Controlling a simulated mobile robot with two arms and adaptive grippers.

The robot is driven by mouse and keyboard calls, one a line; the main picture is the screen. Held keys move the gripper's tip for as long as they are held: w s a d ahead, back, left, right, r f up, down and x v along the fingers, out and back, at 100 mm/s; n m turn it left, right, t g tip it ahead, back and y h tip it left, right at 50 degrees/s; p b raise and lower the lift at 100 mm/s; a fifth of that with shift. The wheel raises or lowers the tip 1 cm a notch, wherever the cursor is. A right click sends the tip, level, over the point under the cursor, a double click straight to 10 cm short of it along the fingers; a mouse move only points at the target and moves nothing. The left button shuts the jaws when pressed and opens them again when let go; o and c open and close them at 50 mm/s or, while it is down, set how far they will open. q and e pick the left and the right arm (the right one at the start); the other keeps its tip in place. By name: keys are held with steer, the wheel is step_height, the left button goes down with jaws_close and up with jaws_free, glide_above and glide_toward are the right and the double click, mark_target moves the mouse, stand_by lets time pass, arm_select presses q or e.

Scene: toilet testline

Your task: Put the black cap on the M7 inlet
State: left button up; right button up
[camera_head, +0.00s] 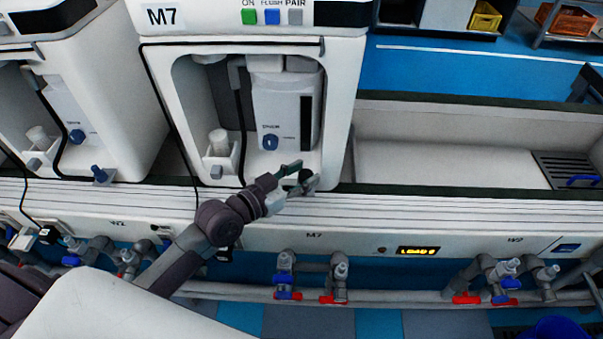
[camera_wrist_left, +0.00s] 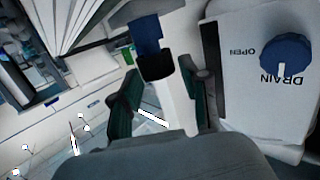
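The M7 unit (camera_head: 345,80) stands at the centre of the head view, a white toilet test station with a blue drain knob (camera_head: 270,142). My left gripper (camera_head: 302,177) is at the unit's lower right front corner, at the bench edge. Its two green-padded fingers are apart. A small dark piece, apparently the black cap, shows between them; in the left wrist view this dark piece (camera_wrist_left: 156,66) lies between the fingertips, beside a white part and a blue part. I cannot tell whether the fingers touch it. The M7 inlet cannot be made out clearly. My right gripper is out of view.
The blue drain knob (camera_wrist_left: 285,55) is close to the gripper in the left wrist view. Pipes with blue and red valves (camera_head: 340,270) run below the bench front. Another unit (camera_head: 60,90) stands to the left. A pale open trough (camera_head: 450,160) lies to the right.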

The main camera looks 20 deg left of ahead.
arm_select(q)
steer(key=shift+o, duration=0.6)
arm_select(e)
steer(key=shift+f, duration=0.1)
arm_select(q)
steer(key=shift+r, duration=0.25)
steer(key=shift+s+a+r+p, duration=0.35)
steer(key=shift+s+r+p, duration=0.05)
steer(key=shift+s, duration=0.2)
steer(key=v, duration=1)
steer(key=shift+s+p, duration=0.25)
steer(key=shift+p, duration=0.2)
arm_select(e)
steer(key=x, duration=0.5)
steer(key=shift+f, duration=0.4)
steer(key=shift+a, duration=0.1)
